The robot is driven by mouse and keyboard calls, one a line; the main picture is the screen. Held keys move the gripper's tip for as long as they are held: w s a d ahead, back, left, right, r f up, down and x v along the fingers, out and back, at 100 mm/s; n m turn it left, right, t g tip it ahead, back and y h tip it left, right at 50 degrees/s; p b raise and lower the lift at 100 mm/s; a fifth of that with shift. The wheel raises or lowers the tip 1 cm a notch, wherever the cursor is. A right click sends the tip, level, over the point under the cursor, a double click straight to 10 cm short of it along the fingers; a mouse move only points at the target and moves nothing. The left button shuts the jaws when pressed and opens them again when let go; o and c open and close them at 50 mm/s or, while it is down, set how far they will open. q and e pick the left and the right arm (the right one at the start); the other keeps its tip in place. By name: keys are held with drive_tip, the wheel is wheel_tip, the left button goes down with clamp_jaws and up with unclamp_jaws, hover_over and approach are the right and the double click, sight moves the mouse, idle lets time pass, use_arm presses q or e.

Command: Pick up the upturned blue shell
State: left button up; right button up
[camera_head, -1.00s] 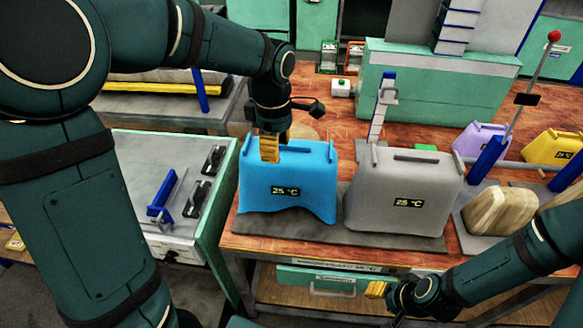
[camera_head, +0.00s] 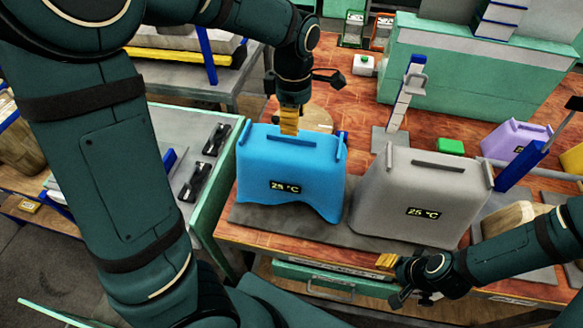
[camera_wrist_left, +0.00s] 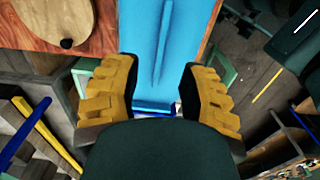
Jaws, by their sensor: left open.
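The blue shell (camera_head: 278,186) stands on a dark grey mat on the wooden bench, left of a grey shell. Its front reads 25 °C, and its lower front edge is wavy. My left gripper (camera_head: 289,122) points down over the far part of the blue shell's top. In the left wrist view, its yellow fingers (camera_wrist_left: 158,95) are spread, and the blue shell (camera_wrist_left: 140,35) with its raised ridge shows beyond and between them. I cannot tell whether they touch it. My right gripper (camera_head: 388,262) is low in front of the bench; its jaw opening cannot be made out.
The grey shell (camera_head: 420,195) stands close on the right. A blue-and-white upright (camera_head: 402,100) rises behind it. A round wooden piece (camera_head: 314,118) lies behind the blue shell. A purple shell (camera_head: 515,142) is farther right. A side table (camera_head: 200,195) is on the left.

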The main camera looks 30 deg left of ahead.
use_arm(q)
drive_tip(key=shift+s+a+f+b, duration=0.1)
drive_tip(key=shift+f+b, duration=0.15)
drive_tip(key=shift+f, duration=1.2)
drive_tip(key=shift+a+f+b, duration=0.1)
drive_tip(key=shift+f+b, duration=0.1)
drive_tip(key=shift+f, duration=1.25)
clamp_jaws()
